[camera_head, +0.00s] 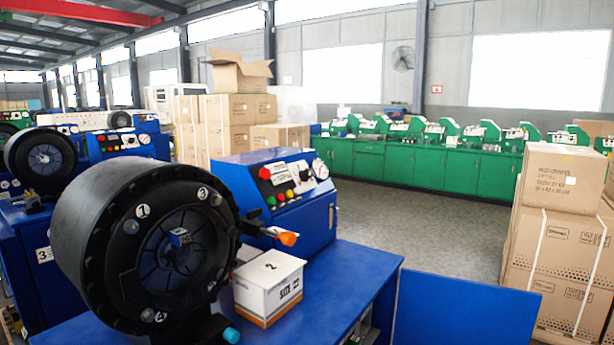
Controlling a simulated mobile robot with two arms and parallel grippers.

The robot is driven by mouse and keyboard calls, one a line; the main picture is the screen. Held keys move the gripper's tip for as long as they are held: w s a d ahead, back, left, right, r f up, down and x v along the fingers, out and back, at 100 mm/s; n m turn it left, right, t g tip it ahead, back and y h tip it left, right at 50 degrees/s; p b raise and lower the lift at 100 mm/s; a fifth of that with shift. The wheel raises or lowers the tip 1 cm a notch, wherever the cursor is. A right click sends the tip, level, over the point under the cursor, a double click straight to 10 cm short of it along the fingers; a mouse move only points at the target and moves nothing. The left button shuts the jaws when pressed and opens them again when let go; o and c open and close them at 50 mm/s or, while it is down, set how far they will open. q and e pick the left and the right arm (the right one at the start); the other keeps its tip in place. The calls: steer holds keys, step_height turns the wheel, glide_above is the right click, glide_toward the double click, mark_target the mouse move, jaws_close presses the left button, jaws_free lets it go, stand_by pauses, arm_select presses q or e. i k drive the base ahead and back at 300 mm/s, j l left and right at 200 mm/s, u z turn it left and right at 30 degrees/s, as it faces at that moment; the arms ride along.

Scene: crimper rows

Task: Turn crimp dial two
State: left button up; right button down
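A large black crimper head (139,245) stands at the front left, its round face toward the right. The face has small white number labels; I read 1, 3 and 4. A small blue block (179,238) sits at the middle of its opening. Behind it, a blue control box (275,190) has a red knob (265,173), coloured buttons and round gauges (304,175). A white box marked 2 (268,287) stands beside the head. I cannot tell which part is crimp dial two, or how it is turned. Neither gripper is in view.
An orange-tipped black lever (286,238) sticks out above the white box. The blue bench top (338,285) is clear to its right. Cartons (558,240) are stacked at the right. Green cabinets (425,165) line the back, with open grey floor (420,222) before them.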

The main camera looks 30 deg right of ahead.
mark_target(304, 175)
steer(key=l+z, duration=0.1)
steer(key=l, duration=0.35)
steer(key=i+l, duration=0.15)
steer(key=l, duration=0.25)
steer(key=i+l+z, duration=0.15)
steer(key=l, duration=0.25)
steer(key=k+l, duration=0.05)
